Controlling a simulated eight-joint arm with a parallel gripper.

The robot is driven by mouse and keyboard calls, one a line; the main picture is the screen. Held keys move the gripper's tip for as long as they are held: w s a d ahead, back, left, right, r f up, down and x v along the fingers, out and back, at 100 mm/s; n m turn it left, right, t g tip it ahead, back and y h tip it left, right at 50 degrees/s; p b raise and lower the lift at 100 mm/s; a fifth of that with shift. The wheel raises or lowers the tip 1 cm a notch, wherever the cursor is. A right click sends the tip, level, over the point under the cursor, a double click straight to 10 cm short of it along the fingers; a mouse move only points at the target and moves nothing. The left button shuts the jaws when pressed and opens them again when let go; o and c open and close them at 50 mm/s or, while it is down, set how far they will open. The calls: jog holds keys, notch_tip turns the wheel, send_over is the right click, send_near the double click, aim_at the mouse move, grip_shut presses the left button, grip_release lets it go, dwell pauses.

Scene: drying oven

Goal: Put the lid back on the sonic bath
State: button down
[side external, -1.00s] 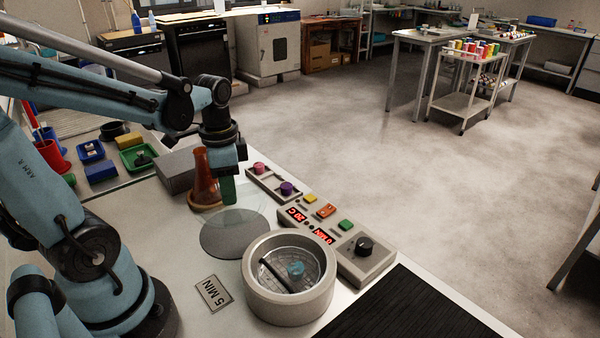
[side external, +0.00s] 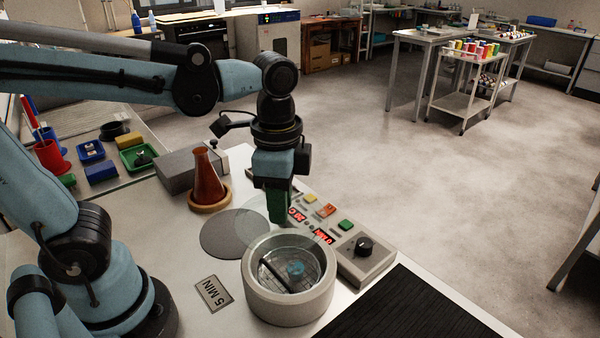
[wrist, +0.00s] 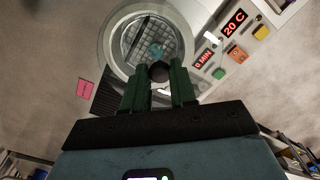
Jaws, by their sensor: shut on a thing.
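The sonic bath (side external: 250,290) is a round grey tub with a wire basket inside, open at the top. A blue item and a dark stick lie in it. The lid (side external: 256,206) is a clear disc with a black knob (wrist: 160,72). My gripper (side external: 278,217) has its green fingers shut on the knob and holds the lid up behind the bath. In the wrist view the bath (wrist: 112,42) lies past the fingertips. The lid's edge is faint and partly hidden by the gripper, so its exact height above the bath cannot be told.
A control panel (side external: 352,268) with a knob and lit displays stands right of the bath. An orange flask (side external: 206,180) on a ring stands behind left. A grey disc (side external: 225,236) and a "5 MIN" plate (side external: 214,293) lie left. A black mat (side external: 400,315) lies front right.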

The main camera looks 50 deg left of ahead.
aim_at(288, 229)
jog(key=shift+s+d+r+m, duration=0.15)
jog(key=shift+d+m, duration=0.05)
jog(key=shift+d, duration=0.4)
jog(key=shift+s+d+r+m, duration=0.1)
jog(key=shift+s+d+m, duration=0.1)
jog(key=shift+d, duration=0.35)
jog(key=shift+d+f, duration=0.1)
jog(key=shift+d, duration=0.15)
jog(key=shift+f, duration=3.05)
jog(key=shift+f, duration=0.15)
jog(key=c, duration=0.8)
grip_release()
jog(key=o, duration=0.5)
jog(key=shift+c, duration=0.2)
